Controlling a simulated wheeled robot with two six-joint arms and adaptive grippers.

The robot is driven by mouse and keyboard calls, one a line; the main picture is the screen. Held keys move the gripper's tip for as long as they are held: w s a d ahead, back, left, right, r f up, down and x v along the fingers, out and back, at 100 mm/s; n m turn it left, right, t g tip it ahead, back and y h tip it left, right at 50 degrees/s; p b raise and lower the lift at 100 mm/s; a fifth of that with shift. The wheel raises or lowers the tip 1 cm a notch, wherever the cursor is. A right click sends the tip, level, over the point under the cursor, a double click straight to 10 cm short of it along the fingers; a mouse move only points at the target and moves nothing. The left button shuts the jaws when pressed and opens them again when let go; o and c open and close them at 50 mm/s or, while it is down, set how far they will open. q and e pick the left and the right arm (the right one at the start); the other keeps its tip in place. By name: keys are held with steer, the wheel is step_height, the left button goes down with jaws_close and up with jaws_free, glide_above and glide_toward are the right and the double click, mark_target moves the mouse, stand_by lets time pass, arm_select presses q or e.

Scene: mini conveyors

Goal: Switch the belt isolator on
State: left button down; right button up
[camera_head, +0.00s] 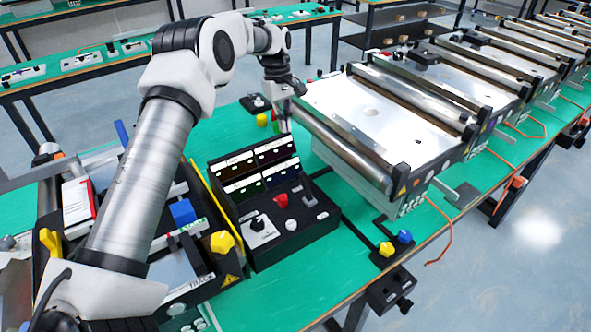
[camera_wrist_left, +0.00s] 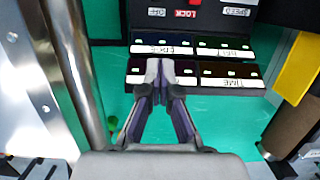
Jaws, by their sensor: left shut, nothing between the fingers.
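A black control box (camera_head: 315,231) stands on the green bench in the head view. It carries a black knob on a white plate (camera_head: 262,232), a red knob (camera_head: 281,201) and a grey lever-like part (camera_head: 306,196). I cannot tell surely which control is the belt isolator. My left gripper (camera_head: 284,126) is shut and empty, beyond the box's far side. In the wrist view its fingertips (camera_wrist_left: 160,66) overlap the display panels (camera_wrist_left: 216,70). My right gripper is not in view.
A conveyor (camera_head: 385,125) with metal rollers stands right of the box. Yellow and blue knobs (camera_head: 404,236) sit near the bench's front edge. A yellow-edged unit with a yellow knob (camera_head: 222,242) stands left of the box. Some green bench surface (camera_head: 345,185) is bare.

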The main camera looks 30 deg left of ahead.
mark_target(306, 188)
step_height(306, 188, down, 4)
steer(key=b, duration=0.3)
arm_select(q)
steer(key=f+p, duration=0.1)
steer(key=f, duration=0.3)
steer(key=d+f, duration=0.1)
steer(key=f, duration=0.3)
steer(key=f+p, duration=0.1)
steer(key=f, duration=0.3)
steer(key=shift+s+d+f+p, duration=0.2)
steer(key=shift+s+f+p, duration=0.05)
steer(key=shift+s+p, duration=0.1)
steer(key=d, duration=0.1)
steer(key=d+p, duration=0.1)
steer(key=s+d+p, duration=0.1)
steer(key=shift+s+d+r, duration=0.1)
steer(key=shift+r, duration=0.3)
steer(key=shift+s+d, duration=0.15)
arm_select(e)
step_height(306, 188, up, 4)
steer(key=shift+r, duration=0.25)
arm_select(q)
steer(key=shift+f, duration=0.1)
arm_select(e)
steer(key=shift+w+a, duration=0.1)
arm_select(q)
steer(key=shift+w, duration=0.2)
